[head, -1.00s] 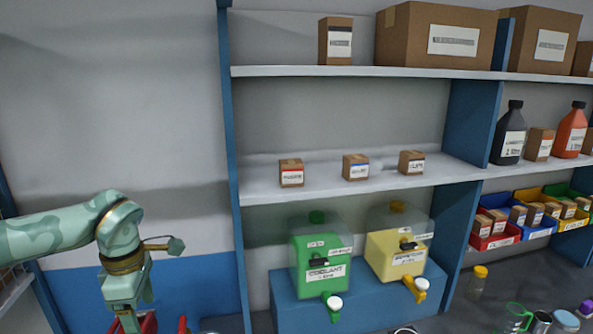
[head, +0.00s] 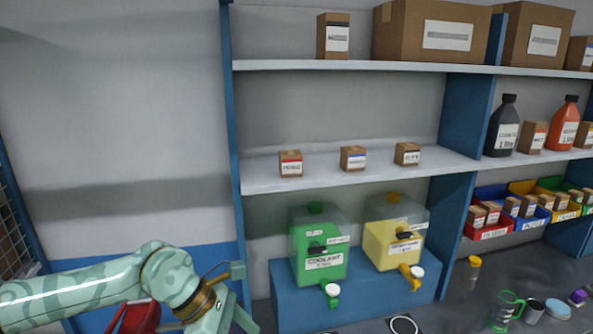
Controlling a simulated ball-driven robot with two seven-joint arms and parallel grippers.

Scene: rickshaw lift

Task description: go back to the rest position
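My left arm comes in from the left at the bottom of the head view. Its wrist shows low in the picture, in front of the wall, to the left of the blue bench with the two dispensers. The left gripper's fingertips are below the picture's edge, so I cannot see whether it is open or holds anything. My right gripper and arm are not in view.
A green coolant dispenser (head: 319,252) and a yellow dispenser (head: 394,240) stand on a blue step (head: 355,295). Small boxes, bottles and coloured bins fill the shelves. A red object (head: 133,318) is partly behind my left arm. A green mug (head: 507,312) stands at lower right.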

